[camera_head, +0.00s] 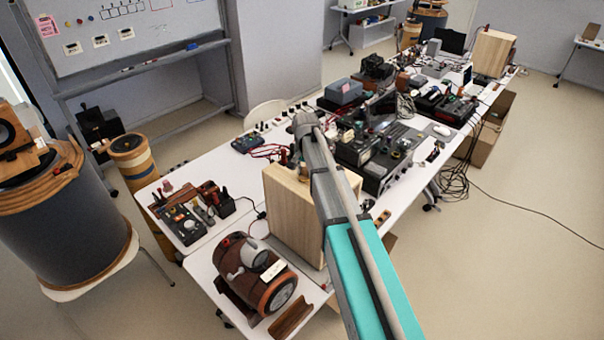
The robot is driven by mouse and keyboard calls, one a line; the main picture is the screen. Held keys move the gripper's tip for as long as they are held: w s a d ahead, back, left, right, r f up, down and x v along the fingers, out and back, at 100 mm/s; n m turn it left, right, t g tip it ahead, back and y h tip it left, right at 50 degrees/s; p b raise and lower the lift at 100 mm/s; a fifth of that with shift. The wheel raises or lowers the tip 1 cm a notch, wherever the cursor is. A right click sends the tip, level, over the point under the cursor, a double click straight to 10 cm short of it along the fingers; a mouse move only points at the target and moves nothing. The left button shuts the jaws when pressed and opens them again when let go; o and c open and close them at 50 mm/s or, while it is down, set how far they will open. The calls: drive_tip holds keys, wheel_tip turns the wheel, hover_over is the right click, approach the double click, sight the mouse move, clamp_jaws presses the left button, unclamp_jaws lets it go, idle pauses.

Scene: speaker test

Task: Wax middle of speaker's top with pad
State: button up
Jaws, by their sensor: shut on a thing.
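A pale wooden box-shaped speaker cabinet (292,215) stands upright on the white table in the middle of the picture. My arm reaches from the lower right across its right side, hiding part of its top and side. My gripper (297,160) is over or close to the cabinet's top, small and partly hidden by my own wrist. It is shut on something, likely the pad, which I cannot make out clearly. I cannot tell whether it touches the top.
A brown barrel-shaped device (243,272) lies at the near table end. A control box with knobs (182,226) is to the left. Electronics, including a grey-topped unit (385,150), crowd the table behind my arm. A large drum (65,235) stands at far left. Floor at right is mostly clear.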

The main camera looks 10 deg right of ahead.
drive_tip(key=shift+w+d, duration=0.45)
drive_tip(key=shift+d, duration=0.15)
drive_tip(key=shift+w+d, duration=0.1)
drive_tip(key=shift+d, duration=0.05)
drive_tip(key=shift+w+d, duration=1.1)
drive_tip(key=shift+d, duration=0.25)
drive_tip(key=shift+w+d, duration=0.55)
drive_tip(key=shift+d, duration=0.2)
drive_tip(key=shift+w+d, duration=0.5)
drive_tip(key=shift+d, duration=0.25)
drive_tip(key=shift+w+r+p, duration=0.1)
drive_tip(key=shift+r+p, duration=0.25)
drive_tip(key=shift+p, duration=0.1)
drive_tip(key=shift+r+p, duration=2.6)
